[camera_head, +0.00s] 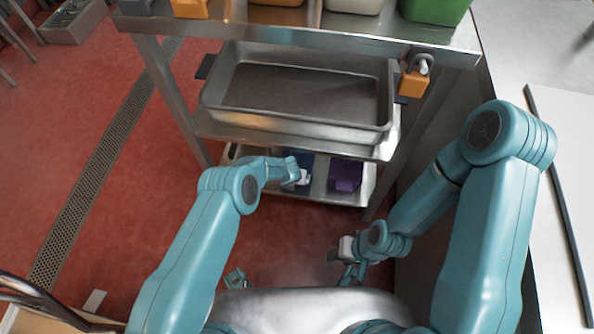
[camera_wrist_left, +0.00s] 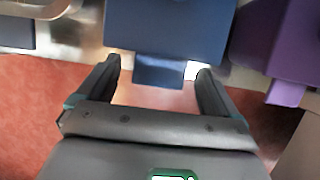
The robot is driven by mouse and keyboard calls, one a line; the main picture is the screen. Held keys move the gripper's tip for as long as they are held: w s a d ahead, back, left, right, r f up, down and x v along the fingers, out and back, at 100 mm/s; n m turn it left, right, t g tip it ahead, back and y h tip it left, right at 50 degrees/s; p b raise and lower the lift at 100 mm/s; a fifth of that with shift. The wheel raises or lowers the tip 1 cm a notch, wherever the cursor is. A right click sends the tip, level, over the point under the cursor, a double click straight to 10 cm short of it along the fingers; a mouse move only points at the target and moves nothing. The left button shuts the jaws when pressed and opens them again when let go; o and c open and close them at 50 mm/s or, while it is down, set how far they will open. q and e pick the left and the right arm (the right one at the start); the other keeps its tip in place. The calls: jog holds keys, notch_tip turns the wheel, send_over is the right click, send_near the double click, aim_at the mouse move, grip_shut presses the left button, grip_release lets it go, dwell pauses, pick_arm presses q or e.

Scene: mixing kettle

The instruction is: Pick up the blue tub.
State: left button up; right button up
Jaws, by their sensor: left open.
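The blue tub (camera_wrist_left: 168,28) fills the upper middle of the left wrist view, with a narrower blue tab (camera_wrist_left: 160,72) on its near side. In the head view the blue tub (camera_head: 303,158) is on the low shelf, mostly hidden by my left wrist. My left gripper (camera_wrist_left: 157,76) is open, its fingers on either side of the tab, with gaps on both sides. In the head view my left gripper (camera_head: 303,178) is small and partly hidden at the shelf's front. My right gripper (camera_head: 342,250) hangs low, clear of the shelf; its jaws are unclear.
A purple tub (camera_head: 345,175) stands right of the blue one, near my left gripper. Above is a metal shelf with an empty steel tray (camera_head: 225,115). An orange padlock (camera_head: 413,82) hangs from the top shelf. Red floor (camera_head: 150,200) is open at left.

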pick_arm(q)
jog(key=shift+r, duration=0.1)
grip_shut()
jog(key=shift+r, duration=0.1)
